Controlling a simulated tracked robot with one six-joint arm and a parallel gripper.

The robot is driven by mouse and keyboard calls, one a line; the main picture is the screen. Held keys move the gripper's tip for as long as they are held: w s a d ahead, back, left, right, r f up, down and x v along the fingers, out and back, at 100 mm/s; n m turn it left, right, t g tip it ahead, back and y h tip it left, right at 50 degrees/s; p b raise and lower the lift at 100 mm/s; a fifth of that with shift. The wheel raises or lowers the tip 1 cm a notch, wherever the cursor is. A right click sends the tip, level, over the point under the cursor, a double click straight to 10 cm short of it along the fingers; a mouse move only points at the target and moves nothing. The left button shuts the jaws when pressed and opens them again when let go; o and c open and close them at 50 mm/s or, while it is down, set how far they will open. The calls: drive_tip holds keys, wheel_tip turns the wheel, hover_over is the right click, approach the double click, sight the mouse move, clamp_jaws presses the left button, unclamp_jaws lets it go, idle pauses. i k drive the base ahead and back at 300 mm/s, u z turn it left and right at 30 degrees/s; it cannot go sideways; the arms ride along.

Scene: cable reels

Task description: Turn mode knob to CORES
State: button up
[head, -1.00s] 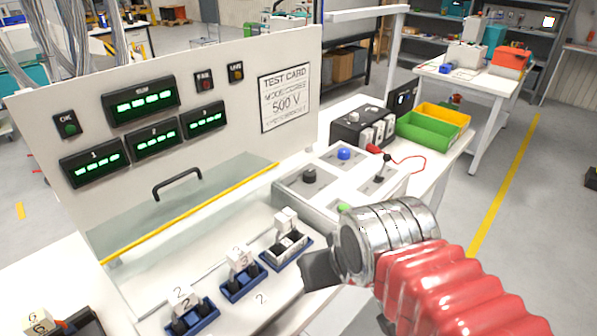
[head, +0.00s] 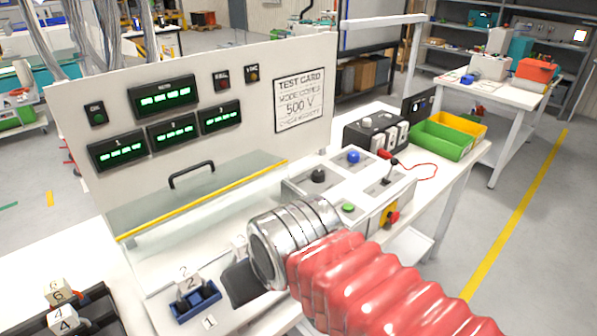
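A grey control box (head: 298,190) stands right of the panel. On its top are a black knob (head: 319,175), a blue knob (head: 353,157), a green button (head: 348,207) and a small black lever (head: 388,178). Their labels are too small to read, so I cannot tell which is the mode knob or where it points. My gripper (head: 242,284) is below and left of the box, over the blue holders and apart from the knobs. Only a dark part of it shows past my metal wrist; its fingers' opening is hidden. The test card (head: 299,99) reads 500 V.
A blue holder (head: 195,302) with a numbered block is left of my gripper. A clear guard with a black handle (head: 191,175) and yellow edge (head: 205,200) runs below the panel. A red and yellow switch (head: 391,214) is on the box front. Green (head: 440,139) and yellow bins stand behind.

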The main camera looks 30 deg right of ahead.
sight(318, 177)
drive_tip(key=u, duration=1.35)
drive_tip(key=k, duration=0.95)
drive_tip(key=z, duration=0.8)
drive_tip(key=i, duration=0.95)
drive_tip(key=z, duration=0.05)
